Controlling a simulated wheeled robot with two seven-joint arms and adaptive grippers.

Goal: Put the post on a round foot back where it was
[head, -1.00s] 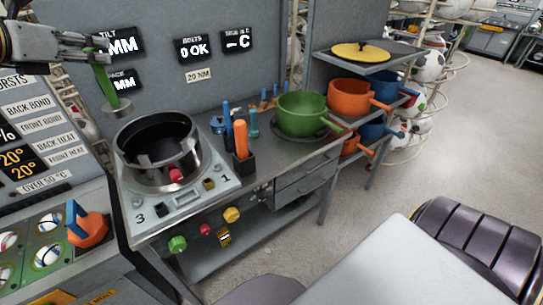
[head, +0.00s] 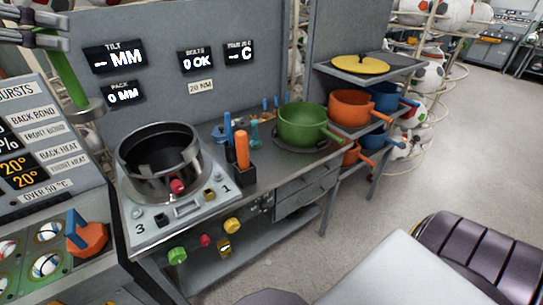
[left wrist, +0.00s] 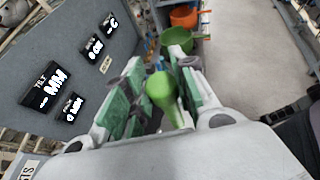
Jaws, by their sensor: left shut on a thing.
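My left gripper (head: 48,42) is at the upper left of the head view, shut on the green post (head: 70,82). The foot appears in the air, left of the round steel ring (head: 158,160) on the bench and in front of the grey back panel. In the left wrist view, the post (left wrist: 163,92) shows end-on between the two green-padded fingers. My right gripper is not in view.
A black holder (head: 242,174) with orange and blue handles stands right of the ring. A green pot (head: 302,124) sits at the bench's right end. A sloped panel with labels and a tray (head: 70,240) with an orange-and-blue tool (head: 88,238) are at lower left.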

